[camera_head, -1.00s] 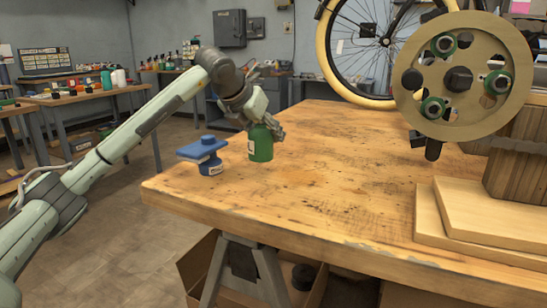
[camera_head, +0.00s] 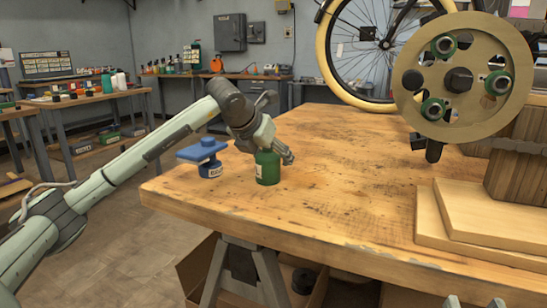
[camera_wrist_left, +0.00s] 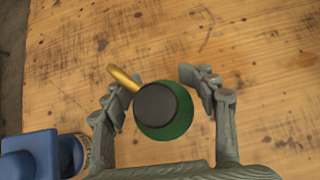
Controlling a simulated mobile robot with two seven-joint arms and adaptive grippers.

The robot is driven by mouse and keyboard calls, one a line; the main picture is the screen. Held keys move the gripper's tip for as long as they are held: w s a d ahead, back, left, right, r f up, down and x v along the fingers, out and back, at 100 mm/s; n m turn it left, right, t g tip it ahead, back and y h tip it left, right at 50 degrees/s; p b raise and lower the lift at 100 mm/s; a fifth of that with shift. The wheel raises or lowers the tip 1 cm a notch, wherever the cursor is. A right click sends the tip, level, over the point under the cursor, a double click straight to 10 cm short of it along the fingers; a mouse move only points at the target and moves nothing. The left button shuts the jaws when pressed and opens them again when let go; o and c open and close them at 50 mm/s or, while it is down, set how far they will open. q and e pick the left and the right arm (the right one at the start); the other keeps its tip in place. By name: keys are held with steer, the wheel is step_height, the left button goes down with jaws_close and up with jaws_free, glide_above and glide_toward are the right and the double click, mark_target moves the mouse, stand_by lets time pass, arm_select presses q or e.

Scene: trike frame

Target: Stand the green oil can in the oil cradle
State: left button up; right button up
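The green oil can (camera_head: 267,168) is upright at the tabletop's left part. In the left wrist view it shows from above, with a dark top and a gold spout (camera_wrist_left: 124,77). I cannot tell whether the can's base touches the table. A blue object (camera_head: 203,152) with a flat top and a white label stands just left of the can. I cannot make out a separate oil cradle.
The wooden workbench (camera_head: 330,190) is bare right of the can. Stacked pale boards (camera_head: 490,215) lie at its right, by a wooden barrel-like thing (camera_head: 515,165). A round wooden disc with green rings (camera_head: 462,76) hangs above. A bicycle wheel (camera_head: 365,40) stands behind.

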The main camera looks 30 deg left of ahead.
arm_select(q)
steer(key=shift+o, duration=0.9)
steer(key=shift+s+r, duration=0.25)
steer(key=shift+r, duration=0.1)
steer(key=v, duration=1.1)
steer(key=shift+p, duration=0.35)
arm_select(e)
steer(key=f, duration=0.1)
steer(key=f+g, duration=0.1)
steer(key=d+f+h, duration=0.1)
steer(key=shift+w+f+g, duration=0.35)
steer(key=shift+g, duration=0.05)
arm_select(q)
steer(key=shift+s, duration=0.15)
arm_select(e)
steer(key=shift+d, duration=0.1)
